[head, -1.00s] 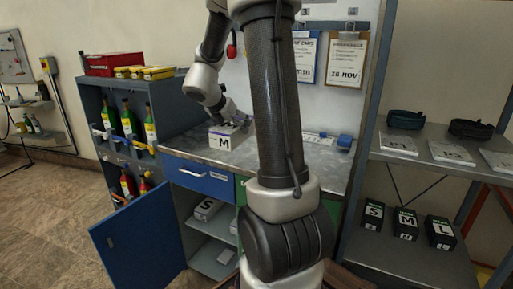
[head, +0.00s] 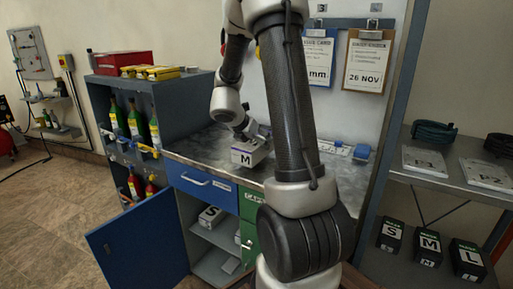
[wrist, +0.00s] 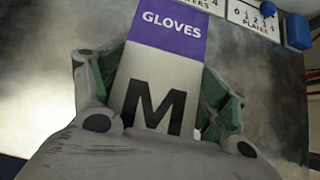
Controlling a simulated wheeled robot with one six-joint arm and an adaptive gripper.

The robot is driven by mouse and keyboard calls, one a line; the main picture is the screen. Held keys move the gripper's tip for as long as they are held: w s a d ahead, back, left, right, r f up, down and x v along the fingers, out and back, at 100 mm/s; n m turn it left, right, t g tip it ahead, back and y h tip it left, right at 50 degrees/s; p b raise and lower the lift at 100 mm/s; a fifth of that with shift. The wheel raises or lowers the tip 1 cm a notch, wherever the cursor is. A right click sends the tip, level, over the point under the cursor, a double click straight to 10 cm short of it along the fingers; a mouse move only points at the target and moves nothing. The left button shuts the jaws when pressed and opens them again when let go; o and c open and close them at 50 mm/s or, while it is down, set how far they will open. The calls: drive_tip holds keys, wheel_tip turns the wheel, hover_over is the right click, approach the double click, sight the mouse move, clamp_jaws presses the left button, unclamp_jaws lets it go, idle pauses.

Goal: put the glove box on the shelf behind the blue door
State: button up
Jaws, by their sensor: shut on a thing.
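A white and purple glove box marked M (head: 246,158) is in my gripper (head: 252,138) at the worktop's front part. In the wrist view the glove box (wrist: 160,75) reads GLOVES and M, and my gripper (wrist: 165,110) has a finger on each side of it. My gripper is shut on it. I cannot tell whether the box touches the worktop. The blue door (head: 140,240) stands wide open at the lower left. Behind its opening is a cabinet with a shelf (head: 225,237); a box marked S (head: 210,215) sits inside.
A blue drawer (head: 203,187) and a green drawer (head: 250,205) are shut under the worktop (head: 205,150). Bottles (head: 135,122) stand in the rack at left. Black boxes S, M, L (head: 430,245) stand on the right rack. The floor at left is clear.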

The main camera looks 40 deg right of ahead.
drive_tip(key=shift+f, duration=1.35)
drive_tip(key=o, duration=1.4)
drive_tip(key=shift+f, duration=0.1)
